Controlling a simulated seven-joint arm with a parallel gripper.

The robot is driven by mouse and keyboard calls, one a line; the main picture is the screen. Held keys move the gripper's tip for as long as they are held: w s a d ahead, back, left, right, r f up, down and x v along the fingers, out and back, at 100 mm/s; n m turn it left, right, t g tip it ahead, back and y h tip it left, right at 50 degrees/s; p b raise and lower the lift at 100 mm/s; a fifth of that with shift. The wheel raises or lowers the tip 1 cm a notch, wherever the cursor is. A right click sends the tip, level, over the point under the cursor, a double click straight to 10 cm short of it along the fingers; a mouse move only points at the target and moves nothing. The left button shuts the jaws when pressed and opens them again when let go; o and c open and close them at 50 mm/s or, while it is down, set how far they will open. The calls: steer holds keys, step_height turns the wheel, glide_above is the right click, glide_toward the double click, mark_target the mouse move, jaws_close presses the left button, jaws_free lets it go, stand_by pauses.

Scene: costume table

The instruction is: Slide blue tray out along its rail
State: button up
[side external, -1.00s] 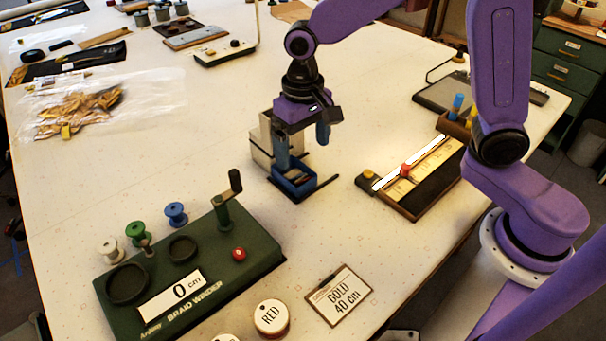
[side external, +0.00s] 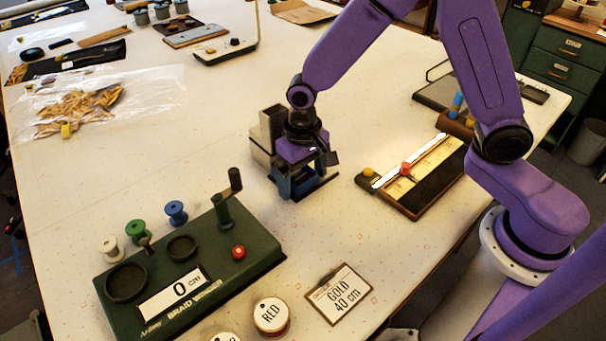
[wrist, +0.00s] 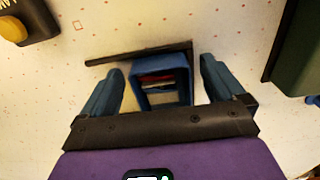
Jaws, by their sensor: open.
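The blue tray (wrist: 158,66) sits low between my gripper's two fingers in the wrist view, with dark and red items inside it. A dark rail or edge strip (wrist: 135,54) runs past its outer end. My gripper (wrist: 172,92) is open, with one finger on each side of the tray and a visible gap at each side. In the side view my gripper (side external: 300,184) is down at the tray and hides most of it. The light grey box unit (side external: 261,150) stands just behind the gripper.
A green braid winder (side external: 215,262) with spools stands to the front left. A measuring board (side external: 425,180) with a red slider lies to the right. A "GOLD 40 cm" card (side external: 340,294) lies in front. The table between is clear.

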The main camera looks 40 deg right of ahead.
steer(key=c, duration=1)
steer(key=shift+d, duration=5.1)
steer(key=shift+c, duration=0.2)
steer(key=o, duration=1.1)
step_height(320, 180, up, 18)
steer(key=shift+f, duration=0.25)
steer(key=s+f+n, duration=0.2)
steer(key=s+n, duration=0.2)
steer(key=s, duration=0.3)
steer(key=s+d+f+n, duration=0.1)
steer(key=s+n, duration=0.3)
steer(key=s, duration=0.4)
steer(key=s+d+f+n, duration=0.1)
steer(key=s+f+n, duration=0.2)
steer(key=s, duration=0.5)
steer(key=shift+s+d+n, duration=0.1)
steer(key=shift+s+n, duration=0.05)
steer(key=shift+n, duration=0.65)
